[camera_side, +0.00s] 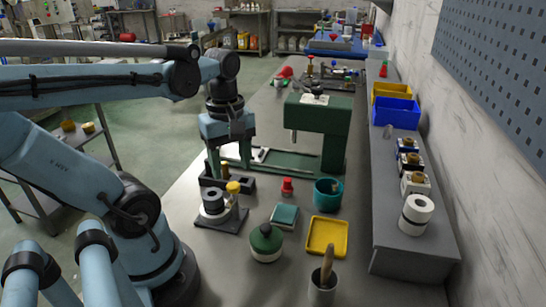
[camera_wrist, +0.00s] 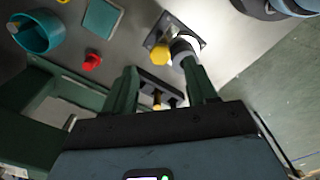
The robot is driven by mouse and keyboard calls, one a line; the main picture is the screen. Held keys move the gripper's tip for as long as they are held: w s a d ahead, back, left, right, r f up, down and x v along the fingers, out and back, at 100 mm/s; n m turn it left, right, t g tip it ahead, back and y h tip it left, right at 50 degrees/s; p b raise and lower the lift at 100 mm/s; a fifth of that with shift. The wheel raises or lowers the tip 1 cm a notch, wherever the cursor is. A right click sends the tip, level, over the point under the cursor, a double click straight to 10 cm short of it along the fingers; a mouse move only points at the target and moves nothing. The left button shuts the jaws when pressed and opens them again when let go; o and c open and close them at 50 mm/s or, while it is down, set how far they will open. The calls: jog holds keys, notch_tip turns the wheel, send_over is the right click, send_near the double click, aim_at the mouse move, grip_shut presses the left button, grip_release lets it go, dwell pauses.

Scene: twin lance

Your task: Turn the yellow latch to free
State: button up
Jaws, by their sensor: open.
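A yellow knob-like piece (camera_side: 233,187), which looks like the latch, stands by a grey-and-white cylinder (camera_side: 212,203) on a dark square plate (camera_side: 232,220). In the wrist view the yellow piece (camera_wrist: 160,54) lies just beyond my fingertips, beside the cylinder (camera_wrist: 183,47). My gripper (camera_side: 229,168) points down with its fingers apart and nothing visibly held. In the wrist view, my gripper (camera_wrist: 160,76) has a dark slotted block (camera_wrist: 147,82) between and beyond its fingers. A small amber peg (camera_wrist: 157,101) shows by that block. I cannot tell whether the fingers touch anything.
A green press-like frame (camera_side: 325,125) stands close behind. A red knob (camera_side: 287,186), teal block (camera_side: 285,215), teal cup (camera_side: 327,195), yellow tray (camera_side: 345,238) and green jar (camera_side: 266,243) stand right and in front. A grey shelf (camera_side: 400,260) edges the right.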

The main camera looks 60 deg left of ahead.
aim_at(234, 185)
notch_tip(234, 185, up, 8)
jog(key=shift+f, duration=0.15)
dwell(0.5)
jog(key=w+d+f+m+t, duration=0.7)
jog(key=w+d+m, duration=0.1)
jog(key=m, duration=1)
jog(key=shift+w+d+f, duration=0.15)
jog(key=shift+w+f, duration=0.2)
jog(key=shift+w, duration=0.15)
